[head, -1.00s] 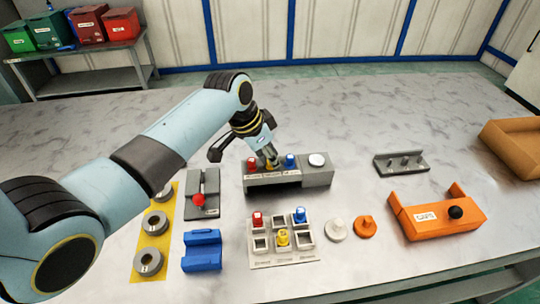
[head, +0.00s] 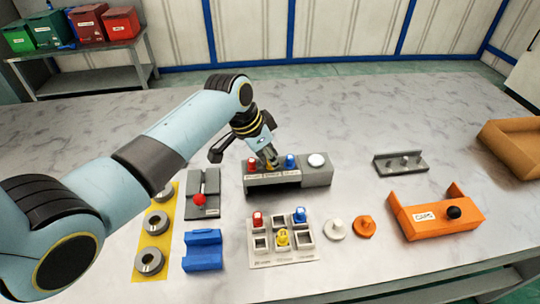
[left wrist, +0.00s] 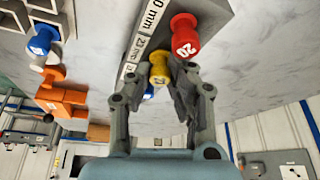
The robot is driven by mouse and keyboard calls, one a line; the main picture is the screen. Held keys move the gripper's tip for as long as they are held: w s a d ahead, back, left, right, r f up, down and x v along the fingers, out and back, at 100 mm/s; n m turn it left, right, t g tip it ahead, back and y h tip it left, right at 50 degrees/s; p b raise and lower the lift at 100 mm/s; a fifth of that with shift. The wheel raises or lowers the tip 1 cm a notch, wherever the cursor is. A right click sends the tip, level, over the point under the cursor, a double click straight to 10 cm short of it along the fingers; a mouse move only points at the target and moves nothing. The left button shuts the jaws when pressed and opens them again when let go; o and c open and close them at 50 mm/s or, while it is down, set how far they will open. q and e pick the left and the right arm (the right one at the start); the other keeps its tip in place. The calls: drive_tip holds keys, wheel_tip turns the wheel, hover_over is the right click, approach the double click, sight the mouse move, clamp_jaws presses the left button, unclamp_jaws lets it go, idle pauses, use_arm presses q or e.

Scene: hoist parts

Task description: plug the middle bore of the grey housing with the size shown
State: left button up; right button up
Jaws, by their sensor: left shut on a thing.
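The grey housing (head: 318,178) stands mid-table with printed size labels along its front. A red plug (head: 252,163) sits in its left bore and a blue plug (head: 291,161) in another bore to the right. My left gripper (head: 269,162) is over the middle bore, shut on a yellow plug (left wrist: 158,66). The wrist view shows the yellow plug between the fingers, beside the red plug (left wrist: 184,38) marked 20. Labels there read 20 mm and 23 mm. How deep the yellow plug sits is hidden by the fingers. My right gripper is not in view.
A pale plug tray (head: 286,261) in front holds red, yellow and blue plugs. White and orange caps (head: 364,227) lie right of it. An orange caps bin (head: 422,228) and a grey pin rack (head: 383,167) stand right. A blue block (head: 202,250) and rings on a yellow strip lie left.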

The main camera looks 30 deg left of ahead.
use_arm(q)
drive_tip(key=shift+f+p, duration=0.15)
drive_tip(key=shift+p, duration=0.35)
idle(1.7)
drive_tip(key=o, duration=0.9)
wheel_tip(320, 180, up, 7)
drive_tip(key=p, duration=0.7)
drive_tip(key=shift+p, duration=0.35)
drive_tip(key=shift+s, duration=0.1)
